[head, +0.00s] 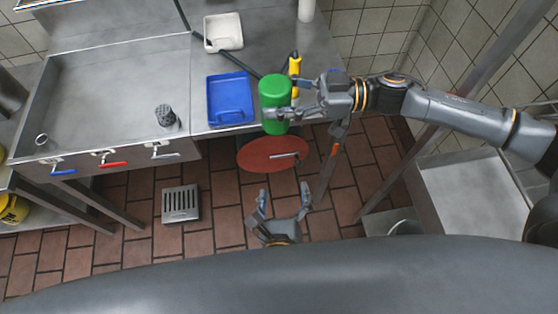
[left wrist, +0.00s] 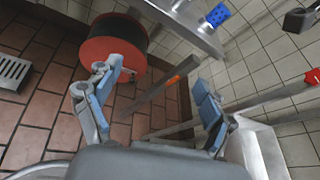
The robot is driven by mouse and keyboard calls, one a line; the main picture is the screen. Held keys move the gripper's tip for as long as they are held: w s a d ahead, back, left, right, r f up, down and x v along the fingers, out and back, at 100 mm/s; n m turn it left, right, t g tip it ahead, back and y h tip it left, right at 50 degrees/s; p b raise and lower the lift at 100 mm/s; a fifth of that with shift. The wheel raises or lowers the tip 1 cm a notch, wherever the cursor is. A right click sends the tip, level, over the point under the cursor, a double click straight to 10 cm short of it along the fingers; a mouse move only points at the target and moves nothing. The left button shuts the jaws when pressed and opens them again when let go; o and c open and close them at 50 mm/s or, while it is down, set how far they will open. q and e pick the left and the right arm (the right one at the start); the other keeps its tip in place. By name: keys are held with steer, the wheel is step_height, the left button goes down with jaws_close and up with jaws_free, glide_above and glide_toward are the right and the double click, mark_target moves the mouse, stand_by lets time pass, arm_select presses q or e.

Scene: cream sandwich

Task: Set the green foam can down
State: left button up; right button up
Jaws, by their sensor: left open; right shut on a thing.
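The green foam can (head: 274,90) is upright at the front edge of the steel counter in the head view. My right gripper (head: 284,113) comes in from the right and is shut on the can, its fingers across the lower part. I cannot tell whether the can's base touches the counter. My left gripper (head: 281,214) is open and empty, low over the floor in front of the counter. Its two spread fingers also show in the left wrist view (left wrist: 155,98). The can is not recognisable in that view.
A blue tray (head: 215,112) lies left of the can, with a white tray (head: 223,32) behind. A yellow-handled tool (head: 294,66) is close on the can's right. A round red top (head: 258,152) stands below the counter edge. A sink (head: 100,85) is at left.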

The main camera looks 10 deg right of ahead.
mark_target(277, 122)
steer(key=shift+r, duration=0.1)
arm_select(q)
step_height(277, 122, up, 17)
steer(key=a+m+t+y, duration=0.1)
steer(key=m+t, duration=0.2)
steer(key=t, duration=0.1)
steer(key=w, duration=0.7)
steer(key=w+d, duration=0.1)
steer(key=w, duration=0.3)
steer(key=shift+c, duration=0.2)
steer(key=c, duration=1.5)
steer(key=shift+c, duration=0.5)
arm_select(e)
steer(key=o, duration=1.6)
